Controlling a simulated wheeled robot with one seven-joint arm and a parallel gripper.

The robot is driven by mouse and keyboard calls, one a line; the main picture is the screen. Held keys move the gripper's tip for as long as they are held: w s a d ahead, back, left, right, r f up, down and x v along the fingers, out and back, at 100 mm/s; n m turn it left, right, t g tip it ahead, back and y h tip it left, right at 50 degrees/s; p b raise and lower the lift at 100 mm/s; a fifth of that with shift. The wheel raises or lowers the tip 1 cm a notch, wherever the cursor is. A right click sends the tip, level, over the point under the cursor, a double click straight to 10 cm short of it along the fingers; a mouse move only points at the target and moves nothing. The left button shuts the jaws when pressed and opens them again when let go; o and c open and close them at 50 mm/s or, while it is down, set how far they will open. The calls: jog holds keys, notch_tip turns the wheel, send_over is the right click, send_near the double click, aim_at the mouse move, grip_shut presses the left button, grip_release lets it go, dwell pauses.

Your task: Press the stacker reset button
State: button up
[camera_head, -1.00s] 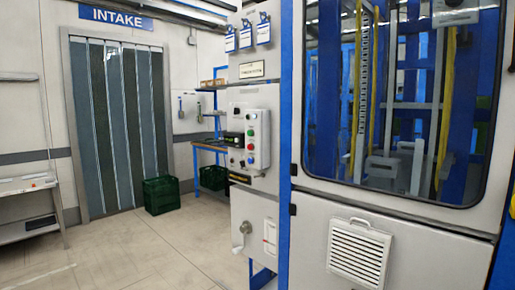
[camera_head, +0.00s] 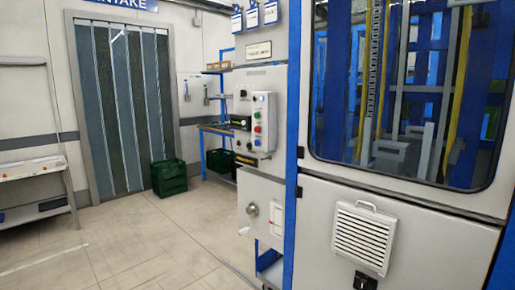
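A grey control cabinet (camera_head: 262,82) stands in the middle of the view, left of a blue post. On its side is a button box (camera_head: 263,122) with a column of small buttons. The labels are too small to read, so I cannot tell which is the stacker reset. My gripper is not in view.
The machine enclosure (camera_head: 408,203) with a window and vent (camera_head: 364,237) fills the right. A bench (camera_head: 32,170) is at the left. The floor (camera_head: 150,235) ahead is clear.

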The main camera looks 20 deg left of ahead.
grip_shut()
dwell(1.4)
